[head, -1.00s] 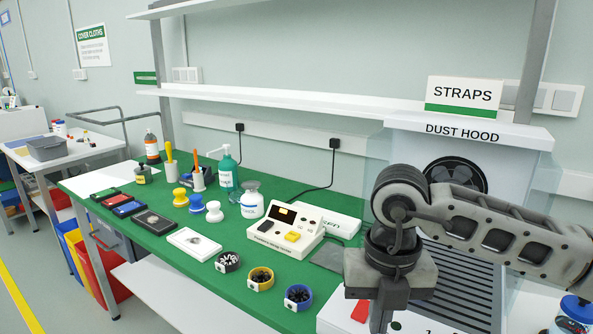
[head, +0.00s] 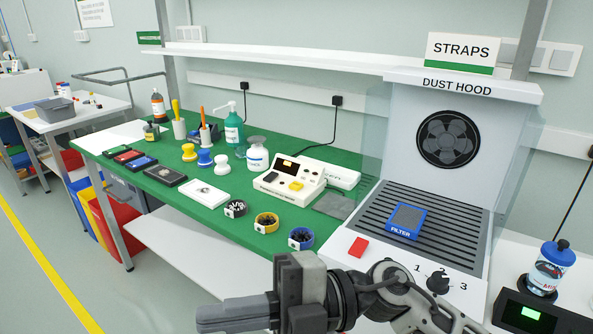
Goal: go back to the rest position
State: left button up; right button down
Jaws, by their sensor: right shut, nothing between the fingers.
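My right gripper (head: 236,313) is at the bottom of the head view, in front of the green bench's edge, with its arm coming in from the right. Its fingers point left and are shut with nothing between them. It is clear of the bench things. My left gripper is not in view.
The dust hood (head: 458,85) stands at the right, with a blue-framed filter (head: 406,220) on its slatted floor. A green bench mat (head: 300,210) holds strap rings, a tester (head: 290,180) and bottles. A blue-capped bottle (head: 551,268) stands at far right. The floor at left is free.

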jog(key=w+d+f+m+t+h, duration=0.3)
jog(key=w+d+f+m+t, duration=0.25)
jog(key=m+t, duration=0.6)
jog(key=w+d+f+m+t+h, duration=0.4)
jog(key=w+d+m+t, duration=0.15)
jog(key=m+t, duration=0.65)
jog(key=s+d+f+m+g+h, duration=0.2)
jog(key=s+d+f+h, duration=0.1)
jog(key=f, duration=0.4)
jog(key=s+d+f+m+g+h, duration=0.3)
jog(key=s+d+f, duration=0.1)
jog(key=f, duration=0.3)
jog(key=s+d+f+m+g+h, duration=0.2)
jog(key=s+d+f+m+g, duration=0.1)
jog(key=f, duration=0.5)
jog(key=s+d, duration=0.1)
jog(key=s, duration=0.1)
jog(key=shift+s+h, duration=0.4)
